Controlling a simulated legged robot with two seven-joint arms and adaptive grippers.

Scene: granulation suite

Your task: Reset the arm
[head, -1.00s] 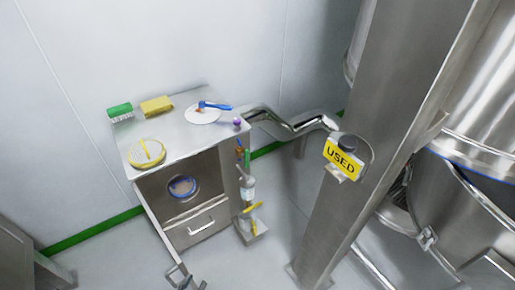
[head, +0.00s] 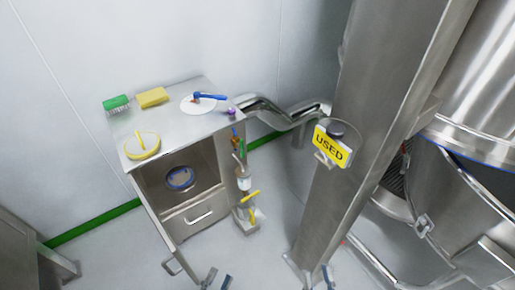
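My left gripper (head: 218,280) shows at the bottom edge of the head view, below the steel cabinet. Its two fingertips stand apart with nothing between them. My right gripper (head: 318,279) shows at the bottom edge, by the foot of the steel column. Its fingertips are also apart and empty. Both grippers are cut off by the picture edge, and the arms behind them are out of view. Neither gripper appears to touch anything.
A steel cabinet (head: 195,130) carries a green brush (head: 117,103), yellow sponge (head: 152,97), yellow-handled disc (head: 142,147) and blue-handled tool (head: 208,96). A steel column (head: 365,130) bears a yellow USED sign (head: 332,147). Steel vessels fill the right side.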

